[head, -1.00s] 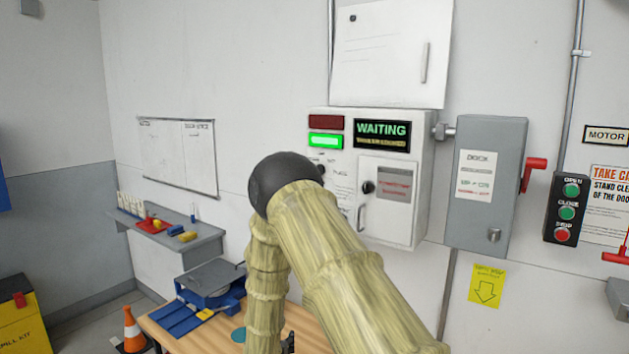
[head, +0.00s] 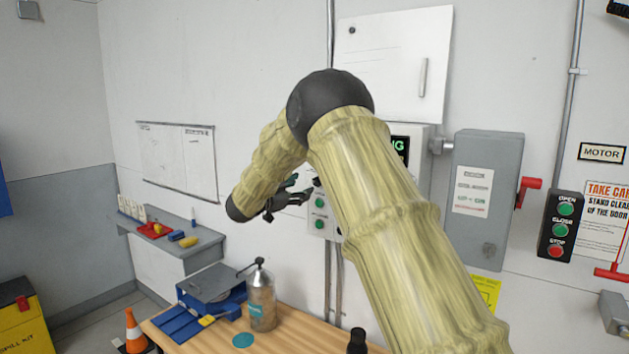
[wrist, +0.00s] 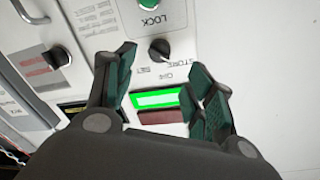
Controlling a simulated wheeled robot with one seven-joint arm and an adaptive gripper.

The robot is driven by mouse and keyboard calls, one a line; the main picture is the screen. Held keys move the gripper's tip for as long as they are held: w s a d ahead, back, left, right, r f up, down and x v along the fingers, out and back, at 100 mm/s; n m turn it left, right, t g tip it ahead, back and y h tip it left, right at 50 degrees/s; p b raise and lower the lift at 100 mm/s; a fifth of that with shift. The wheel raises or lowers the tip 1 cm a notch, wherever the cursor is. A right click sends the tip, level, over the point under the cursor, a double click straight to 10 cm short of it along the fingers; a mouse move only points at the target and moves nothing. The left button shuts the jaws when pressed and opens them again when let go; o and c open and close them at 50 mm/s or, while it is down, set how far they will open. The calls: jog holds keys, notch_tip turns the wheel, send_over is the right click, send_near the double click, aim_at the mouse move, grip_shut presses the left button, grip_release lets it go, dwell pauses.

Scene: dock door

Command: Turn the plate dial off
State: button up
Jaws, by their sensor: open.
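In the wrist view a black dial (wrist: 158,50) sits on a light panel, between a lit green lamp (wrist: 156,99) and a green button marked LOCK (wrist: 148,4). Printed labels, upside down here, surround it; its exact setting is too small to tell. A second black knob (wrist: 56,57) sits on a small cover at the left; I cannot tell from labels which is the plate dial. My gripper (wrist: 168,78) is open and empty, its fingers framing the lamp and the first dial. In the head view my gripper (head: 288,198) is left of the panel, which my arm mostly hides.
A grey switch box (head: 484,195) with a red lever (head: 528,188) hangs to the right, beside an open/close/stop button box (head: 562,226). A bench (head: 205,340) below holds a metal bottle (head: 262,300) and a blue device (head: 213,288).

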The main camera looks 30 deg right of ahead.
jog(key=p+x, duration=0.3)
jog(key=x, duration=0.5)
jog(key=shift+p, duration=0.4)
jog(key=shift+d+f, duration=0.1)
jog(key=c, duration=1)
